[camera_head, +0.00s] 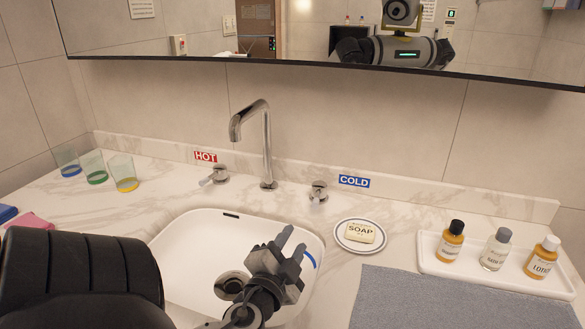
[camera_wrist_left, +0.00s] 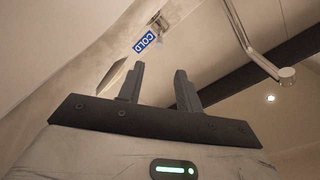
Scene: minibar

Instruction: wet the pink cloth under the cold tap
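The pink cloth (camera_head: 30,223) lies on the counter at the far left, partly hidden behind my left arm. The cold tap handle (camera_head: 318,191) stands right of the chrome spout (camera_head: 266,140), beside the blue COLD label (camera_head: 354,181). I see no water at the spout. My left gripper (camera_head: 291,246) is over the white sink (camera_head: 190,235), in front of the taps and far from the cloth. Its fingers also show in the left wrist view (camera_wrist_left: 160,85), apart with nothing between them. That view also shows the spout (camera_wrist_left: 262,60) and COLD label (camera_wrist_left: 145,42). My right gripper is out of view.
The hot tap handle (camera_head: 215,176) is left of the spout. Several tumblers (camera_head: 94,167) stand at the back left, near a blue cloth (camera_head: 7,213). A soap dish (camera_head: 360,235), a grey mat (camera_head: 430,300) and a bottle tray (camera_head: 500,274) are on the right. A mirror (camera_head: 300,45) hangs behind.

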